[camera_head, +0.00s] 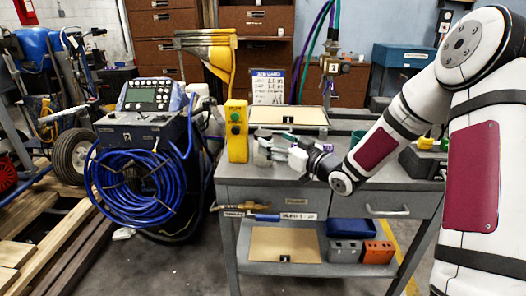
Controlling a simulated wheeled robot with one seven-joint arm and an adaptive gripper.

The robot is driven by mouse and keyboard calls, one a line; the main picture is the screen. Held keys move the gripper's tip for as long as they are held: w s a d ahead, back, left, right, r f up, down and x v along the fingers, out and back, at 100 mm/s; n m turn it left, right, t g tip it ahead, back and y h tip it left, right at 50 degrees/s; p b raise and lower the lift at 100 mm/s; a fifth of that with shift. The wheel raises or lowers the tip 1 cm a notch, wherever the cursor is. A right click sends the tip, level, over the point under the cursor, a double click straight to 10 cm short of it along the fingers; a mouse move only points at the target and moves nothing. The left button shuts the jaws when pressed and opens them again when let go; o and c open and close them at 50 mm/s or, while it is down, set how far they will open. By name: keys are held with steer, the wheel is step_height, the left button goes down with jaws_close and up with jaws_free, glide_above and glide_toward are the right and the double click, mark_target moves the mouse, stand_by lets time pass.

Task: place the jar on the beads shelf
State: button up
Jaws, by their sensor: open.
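My gripper (274,148) is over the grey workbench, just right of a yellow control box. It is open, with its fingers pointing left. A small greyish, glassy shape (262,155) at the fingertips may be the jar. It is too small to tell it from the fingers, or whether they touch it. No shelf can be read as the beads shelf. One tan panel (284,112) lies on the bench top behind my gripper, and another tan panel (283,241) lies on the lower shelf (300,269).
The yellow control box (236,131) stands close to my gripper. The lower shelf holds grey blocks (345,251), an orange block (378,252) and a blue bin (352,229). A machine with a coiled blue hose (138,185) stands left of the bench (232,190).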

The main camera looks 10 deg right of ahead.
mark_target(269, 137)
steer(key=shift+a+r+b+x, duration=0.15)
steer(key=shift+b+x, duration=0.15)
steer(key=shift+x, duration=1.05)
steer(key=shift+a+r+b+x, duration=0.1)
steer(key=shift+b+x, duration=0.15)
steer(key=shift+x, duration=1.15)
steer(key=shift+s, duration=0.15)
steer(key=shift+c, duration=0.6)
jaws_close()
steer(key=shift+r, duration=0.1)
